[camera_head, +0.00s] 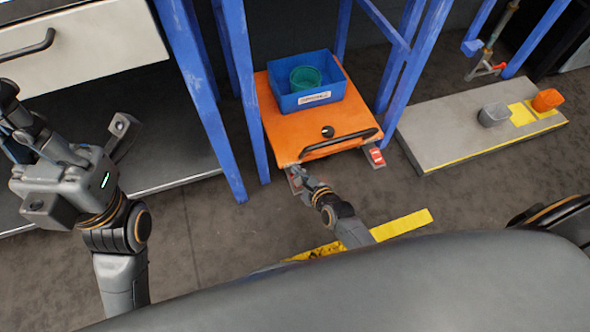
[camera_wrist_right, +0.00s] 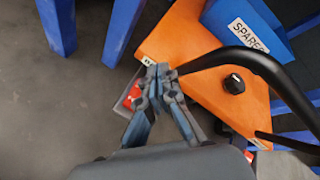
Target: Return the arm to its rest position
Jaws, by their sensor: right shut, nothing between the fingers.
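My right gripper (camera_head: 298,172) is at the front left corner of the orange platform (camera_head: 285,128), and my right arm reaches up to it from the bottom. In the right wrist view, its fingertips (camera_wrist_right: 158,74) are together and empty, beside the left end of the platform's black handle (camera_wrist_right: 262,62). Whether they touch the platform or handle is unclear. My left gripper (camera_head: 35,125) is raised at the left, in front of the cabinet; its fingers are partly hidden and their opening cannot be made out.
A blue bin (camera_head: 305,98) holding a green bowl (camera_head: 305,77) stands on the platform. Blue posts (camera_head: 232,60) flank it. A grey slab (camera_head: 440,125) at right bears a grey cup (camera_head: 493,114) and an orange cup (camera_head: 547,99). A white drawer (camera_head: 90,45) is at left. Floor shows between.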

